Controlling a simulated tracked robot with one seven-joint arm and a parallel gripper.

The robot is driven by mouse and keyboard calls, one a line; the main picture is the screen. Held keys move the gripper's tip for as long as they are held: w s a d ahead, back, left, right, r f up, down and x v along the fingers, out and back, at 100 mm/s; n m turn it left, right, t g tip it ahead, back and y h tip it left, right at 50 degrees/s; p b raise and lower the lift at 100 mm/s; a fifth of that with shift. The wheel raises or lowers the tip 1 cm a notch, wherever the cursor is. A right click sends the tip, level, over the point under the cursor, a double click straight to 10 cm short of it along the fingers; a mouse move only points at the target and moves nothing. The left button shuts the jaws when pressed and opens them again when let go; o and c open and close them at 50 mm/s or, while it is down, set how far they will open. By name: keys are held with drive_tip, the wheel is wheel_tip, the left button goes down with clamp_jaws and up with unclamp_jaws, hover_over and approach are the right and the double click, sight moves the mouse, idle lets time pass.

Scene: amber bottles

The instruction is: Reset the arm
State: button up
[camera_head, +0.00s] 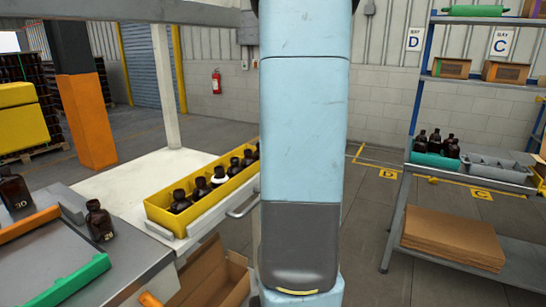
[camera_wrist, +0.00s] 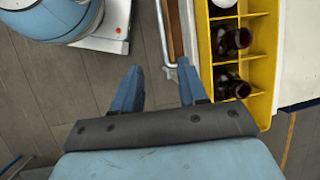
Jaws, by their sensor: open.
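My gripper (camera_wrist: 160,82) shows in the wrist view with its two blue fingers spread apart and nothing between them. It is above the floor, just left of the yellow crate (camera_wrist: 262,102). In the head view my light-blue arm stands upright through the middle, and my gripper cannot be made out there. The yellow crate (camera_head: 157,214) sits on a white table left of my arm. It holds a row of amber bottles (camera_head: 201,187) in compartments. My arm hides its right end.
A metal bench (camera_head: 120,262) at left carries bottle 30 (camera_head: 15,192), bottle 29 (camera_head: 99,220) and a green bar (camera_head: 72,280). A cardboard box (camera_head: 217,277) is below. At right a shelf rack (camera_head: 398,215) holds a teal bin (camera_head: 433,159) with bottles and a grey bin (camera_head: 495,168).

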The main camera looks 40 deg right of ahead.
drive_tip(key=shift+a, duration=0.1)
idle(0.3)
drive_tip(key=s+a+r+n+t+h, duration=0.1)
drive_tip(key=s+a+n, duration=0.2)
drive_tip(key=a, duration=0.5)
drive_tip(key=s+a+r+n+t+h, duration=0.2)
drive_tip(key=s+a+n, duration=0.2)
drive_tip(key=a, duration=0.5)
drive_tip(key=s+a+r+n+t+h, duration=0.1)
drive_tip(key=s+a+n+t+h, duration=0.1)
drive_tip(key=s+a+n, duration=0.2)
drive_tip(key=shift+a+r+n, duration=0.2)
drive_tip(key=shift+a+n, duration=1.1)
drive_tip(key=shift+a, duration=0.85)
